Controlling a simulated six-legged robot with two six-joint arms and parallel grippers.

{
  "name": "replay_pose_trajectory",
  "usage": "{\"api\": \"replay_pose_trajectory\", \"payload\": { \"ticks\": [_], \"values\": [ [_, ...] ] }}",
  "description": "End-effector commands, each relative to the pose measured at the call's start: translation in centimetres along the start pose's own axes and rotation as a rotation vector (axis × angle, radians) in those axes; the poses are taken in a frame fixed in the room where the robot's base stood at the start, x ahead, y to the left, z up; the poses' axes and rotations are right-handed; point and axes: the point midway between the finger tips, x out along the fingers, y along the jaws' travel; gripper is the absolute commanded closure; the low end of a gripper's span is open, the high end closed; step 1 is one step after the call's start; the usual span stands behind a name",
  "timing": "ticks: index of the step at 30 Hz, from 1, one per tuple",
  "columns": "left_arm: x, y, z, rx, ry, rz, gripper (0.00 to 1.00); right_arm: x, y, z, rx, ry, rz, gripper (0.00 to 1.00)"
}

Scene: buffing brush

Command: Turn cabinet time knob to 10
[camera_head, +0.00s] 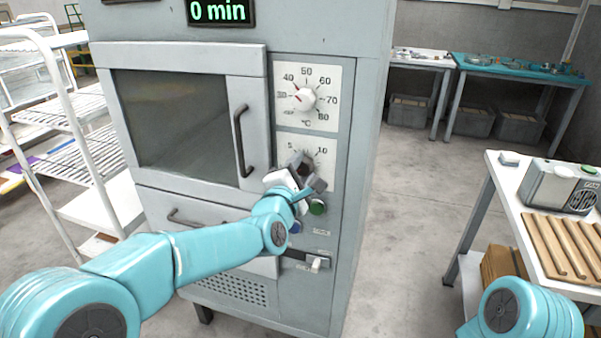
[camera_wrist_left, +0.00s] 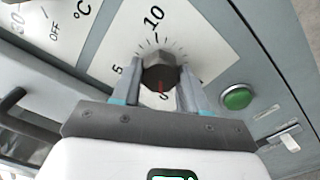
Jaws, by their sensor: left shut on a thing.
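The cabinet (camera_head: 368,120) stands ahead of me with a display reading "0 min" (camera_head: 219,11). In the head view the gripper hides most of the knob. My right gripper is out of view; only part of my right arm shows.
Above is the temperature knob (camera_head: 305,98). A green button (camera_head: 317,207), a blue button (camera_head: 295,227) and a switch (camera_head: 316,263) are just below the gripper. The door handle (camera_head: 242,141) is to the left. A white rack (camera_head: 85,150) stands left, a white table (camera_head: 507,185) right.

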Motion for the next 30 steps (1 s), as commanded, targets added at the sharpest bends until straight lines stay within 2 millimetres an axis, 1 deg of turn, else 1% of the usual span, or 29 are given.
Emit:
{"api": "replay_pose_trajectory", "payload": {
  "ticks": [1, 5, 12, 21, 30],
  "values": [
    [0.0, -0.3, -0.1, 0.026, -0.001, 0.000, 0.87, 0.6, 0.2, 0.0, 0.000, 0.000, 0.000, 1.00],
    [0.0, -0.3, -0.1, 0.120, -0.002, 0.001, 0.87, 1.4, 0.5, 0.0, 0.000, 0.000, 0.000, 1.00],
    [0.0, -0.3, -0.1, 0.342, -0.002, 0.000, 0.87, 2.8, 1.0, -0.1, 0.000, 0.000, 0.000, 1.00],
    [0.0, -0.1, 0.0, 0.628, -0.001, -0.001, 0.87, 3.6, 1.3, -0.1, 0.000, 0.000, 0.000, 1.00],
    [0.0, 0.0, 0.1, 0.912, -0.001, -0.002, 0.87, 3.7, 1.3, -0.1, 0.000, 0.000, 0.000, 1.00]
  ]
}}
